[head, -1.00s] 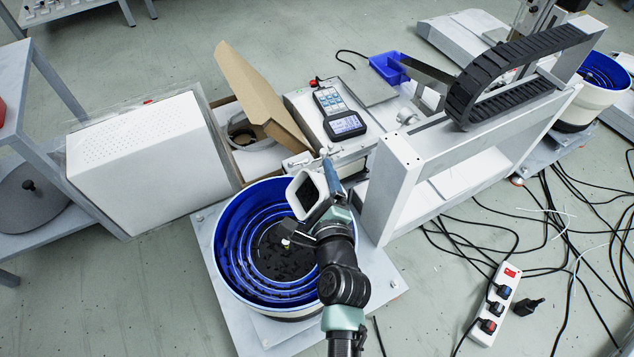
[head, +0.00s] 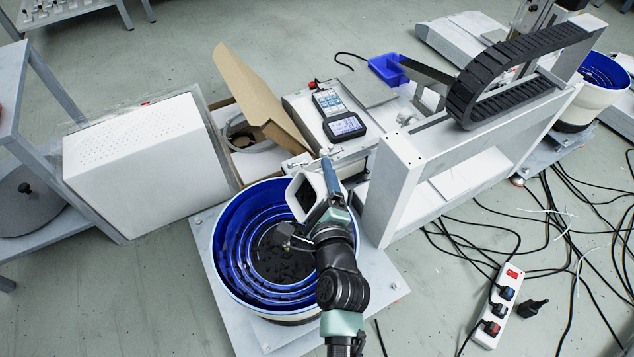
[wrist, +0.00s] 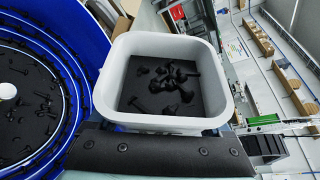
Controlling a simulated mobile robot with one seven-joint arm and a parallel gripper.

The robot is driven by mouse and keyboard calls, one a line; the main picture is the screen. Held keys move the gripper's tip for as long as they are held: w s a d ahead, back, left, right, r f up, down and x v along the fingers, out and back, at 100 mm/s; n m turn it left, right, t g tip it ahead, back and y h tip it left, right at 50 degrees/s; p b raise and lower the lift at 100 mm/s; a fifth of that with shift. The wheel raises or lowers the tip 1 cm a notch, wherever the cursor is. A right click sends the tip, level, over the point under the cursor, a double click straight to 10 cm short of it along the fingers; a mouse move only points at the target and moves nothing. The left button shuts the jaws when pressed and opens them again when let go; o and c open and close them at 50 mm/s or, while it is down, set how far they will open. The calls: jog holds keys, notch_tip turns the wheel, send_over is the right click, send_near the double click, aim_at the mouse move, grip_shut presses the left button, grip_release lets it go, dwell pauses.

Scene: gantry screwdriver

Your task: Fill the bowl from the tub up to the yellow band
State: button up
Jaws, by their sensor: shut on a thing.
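The bowl (head: 222,258) is a round blue feeder bowl with stepped inner ledges. Black screws lie on its floor and ledges. It also shows at the left of the wrist view (wrist: 88,45), with a pale knob in its middle. My gripper (head: 326,212) is shut on the tub (head: 304,178), a small white square container, over the bowl's right side. In the wrist view the tub (wrist: 118,72) faces me, with several black screws on its dark floor. The tub looks tilted in the head view. I cannot make out the yellow band.
A white gantry frame (head: 390,190) stands close to the right of the bowl. Behind are an open cardboard box (head: 250,95) and a handheld meter (head: 344,126). A white cabinet (head: 140,160) is at left. Cables and a power strip (head: 497,310) lie right.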

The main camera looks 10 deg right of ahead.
jog(key=shift+f+n+t+h+b, duration=0.2)
jog(key=shift+n+b, duration=0.35)
jog(key=shift+b, duration=0.6)
jog(key=shift+n+t+h+b, duration=0.1)
jog(key=shift+n+t+b, duration=0.35)
jog(key=shift+b, duration=0.7)
dwell(0.9)
jog(key=shift+s+a+r+n+t+h+b, duration=0.1)
jog(key=shift+a+r+n+t+h+b, duration=0.1)
jog(key=shift+n+b, duration=0.7)
jog(key=shift+s+a+r+n+t+h+b, duration=0.15)
jog(key=shift+n+b, duration=0.35)
jog(key=shift+b, duration=0.65)
dwell(0.8)
jog(key=shift+a+r+n+t+b, duration=0.25)
jog(key=shift+r+n+t+b, duration=0.15)
jog(key=shift+n, duration=0.25)
jog(key=shift+a+r+n+t+b, duration=0.25)
jog(key=shift+n+b, duration=0.2)
jog(key=shift+n, duration=0.2)
dwell(0.6)
